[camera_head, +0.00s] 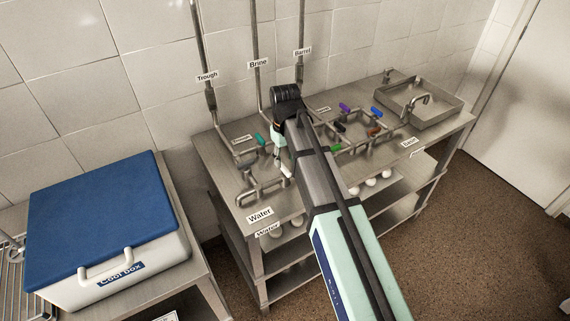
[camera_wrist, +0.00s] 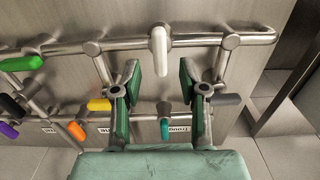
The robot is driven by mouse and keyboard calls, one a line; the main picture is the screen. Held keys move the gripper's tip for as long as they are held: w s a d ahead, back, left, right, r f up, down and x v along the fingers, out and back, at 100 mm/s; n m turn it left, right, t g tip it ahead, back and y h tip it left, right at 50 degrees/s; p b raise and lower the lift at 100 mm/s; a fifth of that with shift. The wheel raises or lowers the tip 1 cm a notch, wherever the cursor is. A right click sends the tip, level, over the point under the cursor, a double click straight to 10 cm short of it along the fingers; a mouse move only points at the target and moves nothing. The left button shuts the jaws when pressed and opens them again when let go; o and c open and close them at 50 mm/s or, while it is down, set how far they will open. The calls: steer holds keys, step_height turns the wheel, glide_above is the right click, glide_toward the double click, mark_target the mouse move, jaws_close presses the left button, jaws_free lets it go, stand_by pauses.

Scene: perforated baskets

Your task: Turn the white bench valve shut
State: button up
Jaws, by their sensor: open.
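The white bench valve handle (camera_wrist: 158,52) sits on a steel pipe (camera_wrist: 195,40) in the upper middle of the wrist view. Its long side lies across the pipe. My gripper (camera_wrist: 160,75) is open, with one green-padded finger on each side of the handle's lower end in the picture. Gaps show between the handle and both pads; I cannot tell how far it lies beyond the fingertips. In the head view a small part of the white handle (camera_head: 286,170) shows beside my arm, which hides much of the area around my gripper (camera_head: 280,145).
A teal handle (camera_wrist: 165,128) lies between my fingers, nearer the palm. The bench also holds a sink (camera_head: 425,105). A blue-lidded cool box (camera_head: 105,215) stands at left.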

mark_target(285, 168)
step_height(285, 168, up, 9)
steer(key=shift+f, duration=0.2)
stand_by(0.4)
